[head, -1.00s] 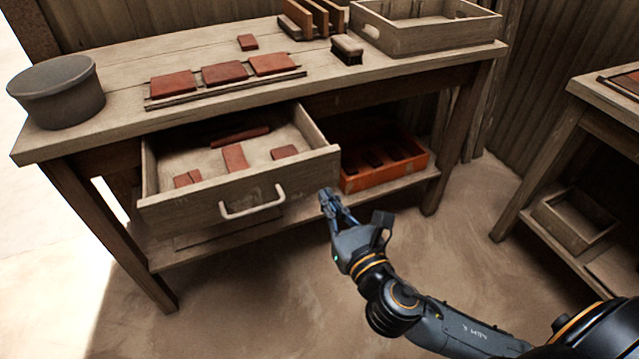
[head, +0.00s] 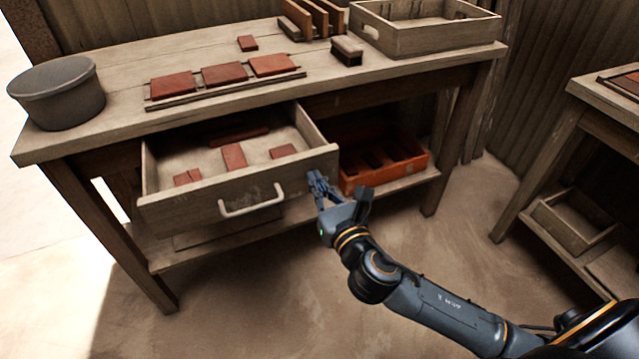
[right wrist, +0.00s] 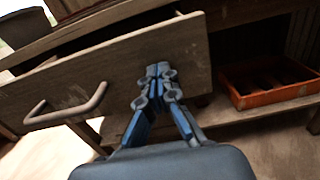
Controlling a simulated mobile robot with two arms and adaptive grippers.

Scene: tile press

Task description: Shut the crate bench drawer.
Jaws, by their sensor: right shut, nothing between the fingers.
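The crate bench drawer (head: 170,213) stands pulled out from the bench (head: 120,131), with several red tile pieces (head: 234,157) inside. Its pale bar handle (head: 252,203) is on the front. My right gripper (head: 316,177) is shut and empty at the right end of the drawer front. In the right wrist view the fingertips (right wrist: 159,70) lie over the drawer front (right wrist: 120,75), to the right of the handle (right wrist: 66,106). I cannot tell whether they touch the wood. My left gripper is not in view.
An orange crate (head: 415,166) sits on the lower shelf right of the drawer. A grey tub (head: 58,92), red tiles (head: 225,73), a brush (head: 347,50) and a wooden tray (head: 430,38) stand on the bench top. Floor in front is clear.

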